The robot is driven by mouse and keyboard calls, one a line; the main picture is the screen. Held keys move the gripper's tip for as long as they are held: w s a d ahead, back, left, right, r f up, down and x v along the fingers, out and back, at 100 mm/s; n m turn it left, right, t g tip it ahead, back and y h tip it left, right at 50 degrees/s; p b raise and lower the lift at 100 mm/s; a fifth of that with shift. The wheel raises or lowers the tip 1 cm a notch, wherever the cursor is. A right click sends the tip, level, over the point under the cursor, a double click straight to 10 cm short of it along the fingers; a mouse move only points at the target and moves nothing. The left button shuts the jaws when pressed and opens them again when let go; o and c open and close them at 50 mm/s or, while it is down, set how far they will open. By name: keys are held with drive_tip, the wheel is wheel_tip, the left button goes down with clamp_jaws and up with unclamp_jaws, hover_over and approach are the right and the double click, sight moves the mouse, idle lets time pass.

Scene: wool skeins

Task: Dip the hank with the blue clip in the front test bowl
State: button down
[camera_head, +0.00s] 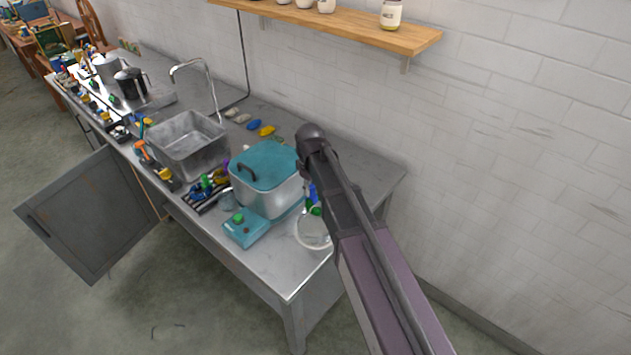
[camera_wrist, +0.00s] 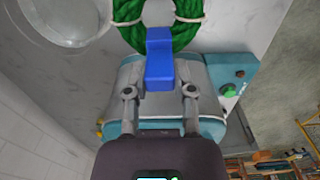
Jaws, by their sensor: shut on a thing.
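My gripper (camera_wrist: 160,95) is shut on the blue clip (camera_wrist: 160,62) of a green hank (camera_wrist: 128,36). In the wrist view the hank hangs beyond the fingertips, tied with pale bands. In the head view the blue clip (camera_head: 313,192) and a bit of green hank (camera_head: 316,211) show beside my arm, which hides most of the gripper. A pale round bowl (camera_head: 313,241) stands at the near right end of the bench, just below the hank in the picture. The bowl (camera_wrist: 68,22) is at the upper left in the wrist view, beside the hank. Whether they touch is unclear.
A lidded pot (camera_head: 262,192) with a teal lid stands left of the hank, by a teal unit (camera_head: 246,230) with a green knob. A sink (camera_head: 188,145) and tap lie farther left. A wall shelf (camera_head: 345,26) holds jars. A cabinet door (camera_head: 85,215) stands open.

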drive_tip(key=shift+w+d+f, duration=0.1)
drive_tip(key=shift+f, duration=0.05)
idle(0.3)
drive_tip(key=shift+f+b, duration=0.1)
drive_tip(key=shift+b, duration=0.2)
wheel_tip(320, 180, down, 10)
drive_tip(key=b, duration=0.9)
drive_tip(key=shift+b, duration=0.4)
drive_tip(key=shift+s, duration=0.2)
drive_tip(key=shift+s+a+f+b, duration=0.3)
drive_tip(key=shift+s+a+b, duration=0.1)
drive_tip(key=shift+w+r, duration=0.1)
idle(0.9)
